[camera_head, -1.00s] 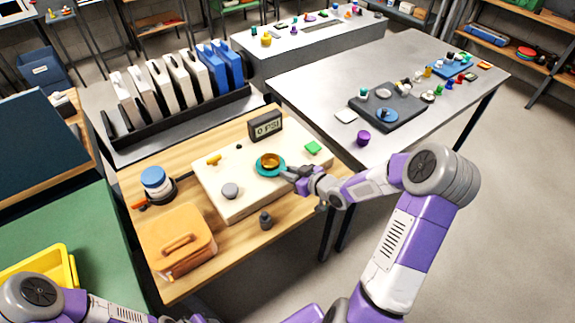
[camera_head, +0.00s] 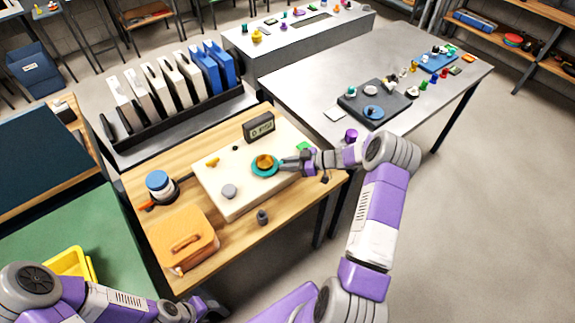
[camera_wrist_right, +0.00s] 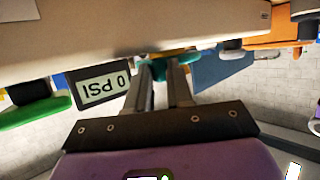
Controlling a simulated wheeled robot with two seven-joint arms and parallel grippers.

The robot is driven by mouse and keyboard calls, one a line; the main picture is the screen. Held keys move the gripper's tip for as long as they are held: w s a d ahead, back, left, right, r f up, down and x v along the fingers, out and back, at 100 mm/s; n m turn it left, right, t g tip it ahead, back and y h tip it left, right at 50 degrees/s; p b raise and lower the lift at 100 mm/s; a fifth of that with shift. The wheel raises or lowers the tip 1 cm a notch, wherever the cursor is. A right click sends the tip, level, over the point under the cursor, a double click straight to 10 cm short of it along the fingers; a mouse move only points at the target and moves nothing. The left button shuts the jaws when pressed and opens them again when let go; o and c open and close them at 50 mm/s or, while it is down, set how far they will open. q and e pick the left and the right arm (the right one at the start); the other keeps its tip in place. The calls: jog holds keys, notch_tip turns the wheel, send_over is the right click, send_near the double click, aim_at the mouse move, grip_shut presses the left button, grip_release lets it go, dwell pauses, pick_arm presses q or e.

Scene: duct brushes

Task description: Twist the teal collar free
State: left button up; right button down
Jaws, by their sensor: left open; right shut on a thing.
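The teal collar (camera_head: 266,171) is a flat ring around a brass-coloured fitting (camera_head: 264,161) on top of a cream panel block (camera_head: 222,194). My right gripper (camera_head: 285,165) reaches in from the right and is shut on the collar's right edge. In the right wrist view the two fingers (camera_wrist_right: 163,88) meet the teal collar (camera_wrist_right: 153,70), which is partly hidden behind them. My left gripper (camera_head: 202,309) is open and empty at the bottom edge, low in front of the wooden table, and partly cut off by the frame.
A gauge reading 0 PSI (camera_head: 258,126) stands behind the collar. A green piece (camera_head: 304,147), a grey knob (camera_head: 229,191) and a yellow valve (camera_head: 212,162) sit on the block. An orange case (camera_head: 180,238), blue-lidded jar (camera_head: 158,183) and small grey weight (camera_head: 262,217) stand on the table.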

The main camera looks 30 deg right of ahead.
jog(key=shift+w+r+n+y, duration=0.15)
jog(key=shift+w+n+y, duration=0.1)
jog(key=shift+n+y, duration=0.05)
jog(key=c, duration=1)
grip_release()
jog(key=shift+d, duration=0.1)
jog(key=v, duration=0.7)
jog(key=shift+s+d+r, duration=0.15)
jog(key=shift+d, duration=0.05)
